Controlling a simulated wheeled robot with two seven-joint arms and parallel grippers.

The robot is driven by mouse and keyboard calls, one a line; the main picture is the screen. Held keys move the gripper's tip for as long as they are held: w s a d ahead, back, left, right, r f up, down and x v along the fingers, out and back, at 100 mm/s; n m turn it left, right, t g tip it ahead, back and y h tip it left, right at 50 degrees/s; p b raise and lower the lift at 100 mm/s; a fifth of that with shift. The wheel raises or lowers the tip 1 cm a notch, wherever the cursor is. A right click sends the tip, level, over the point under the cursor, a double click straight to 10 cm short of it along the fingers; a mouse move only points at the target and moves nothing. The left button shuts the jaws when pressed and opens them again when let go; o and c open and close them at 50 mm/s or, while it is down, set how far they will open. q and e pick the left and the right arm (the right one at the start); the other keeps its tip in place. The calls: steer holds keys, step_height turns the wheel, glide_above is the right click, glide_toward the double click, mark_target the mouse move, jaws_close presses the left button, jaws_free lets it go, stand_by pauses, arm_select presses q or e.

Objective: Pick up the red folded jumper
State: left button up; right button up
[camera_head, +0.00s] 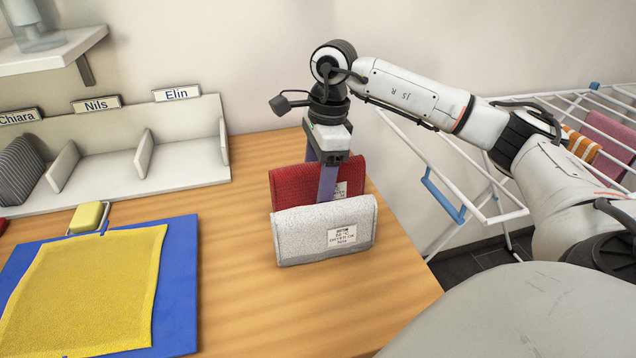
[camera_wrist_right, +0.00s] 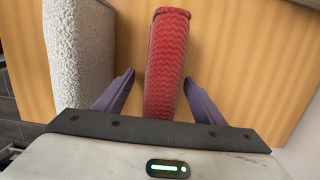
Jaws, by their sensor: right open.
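The red folded jumper (camera_head: 300,184) stands on edge on the wooden table, behind a light grey folded item that hides its lower front. In the right wrist view the red jumper (camera_wrist_right: 167,65) lies between the two purple fingers of my right gripper (camera_wrist_right: 160,95), with a gap on each side. My right gripper (camera_head: 328,180) is open and reaches down from above, with one finger in front of the red jumper. The grey folded item (camera_head: 325,228) has a white label and also shows in the wrist view (camera_wrist_right: 78,60), left of the left finger. My left gripper is not in view.
A yellow cloth (camera_head: 85,290) lies on a blue board (camera_head: 178,290) at the left, with a yellow sponge (camera_head: 88,217) behind it. A shelf with name-tagged compartments (camera_head: 185,160) stands at the back left. A drying rack (camera_head: 480,210) is at the right. Bare table lies between board and jumpers.

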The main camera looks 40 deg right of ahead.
steer(key=shift+w+a+f, duration=0.1)
steer(key=shift+f, duration=0.5)
steer(key=c, duration=1.4)
steer(key=shift+r, duration=0.15)
